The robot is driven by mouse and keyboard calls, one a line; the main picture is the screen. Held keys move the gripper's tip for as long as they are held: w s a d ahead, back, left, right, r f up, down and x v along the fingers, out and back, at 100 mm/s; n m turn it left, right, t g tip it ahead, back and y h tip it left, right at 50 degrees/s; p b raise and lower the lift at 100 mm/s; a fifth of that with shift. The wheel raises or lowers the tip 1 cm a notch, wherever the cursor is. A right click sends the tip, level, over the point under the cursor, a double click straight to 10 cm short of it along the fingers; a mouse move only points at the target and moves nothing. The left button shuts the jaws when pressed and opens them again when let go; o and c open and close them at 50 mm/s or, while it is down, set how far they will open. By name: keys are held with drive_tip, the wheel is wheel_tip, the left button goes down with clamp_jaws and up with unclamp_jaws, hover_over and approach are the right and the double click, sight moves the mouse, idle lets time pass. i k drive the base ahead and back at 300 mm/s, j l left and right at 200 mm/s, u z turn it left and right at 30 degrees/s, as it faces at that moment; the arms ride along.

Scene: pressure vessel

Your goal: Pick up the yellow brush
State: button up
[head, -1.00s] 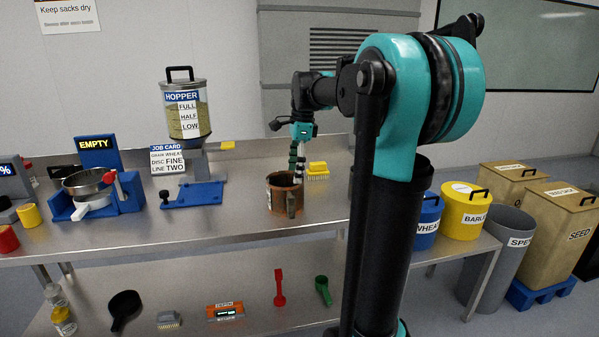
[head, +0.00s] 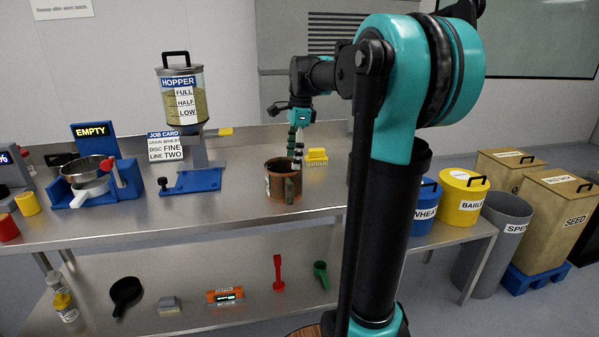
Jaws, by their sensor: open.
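The yellow brush (head: 316,157) rests on the steel bench with its bristles facing the front, right of and behind a brown pot. My gripper (head: 296,160) points down with its green-and-black fingers open, left of the brush in the picture. The fingertips show at the brown pot's rim. I cannot tell whether they are above, inside or behind the pot. The gripper appears empty and apart from the brush.
The brown pot (head: 283,182), with a handle facing front, stands close to my gripper. The hopper mill (head: 185,110) and job card (head: 166,146) stand to the left. My own arm hides the bench's right part.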

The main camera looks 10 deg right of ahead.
sight(316, 156)
drive_tip(key=i+l+u, duration=0.2)
drive_tip(key=u, duration=0.15)
drive_tip(key=i+l+u, duration=0.15)
drive_tip(key=l+u, duration=0.2)
drive_tip(key=l, duration=0.15)
drive_tip(key=i+l+u, duration=0.1)
drive_tip(key=l+u, duration=0.2)
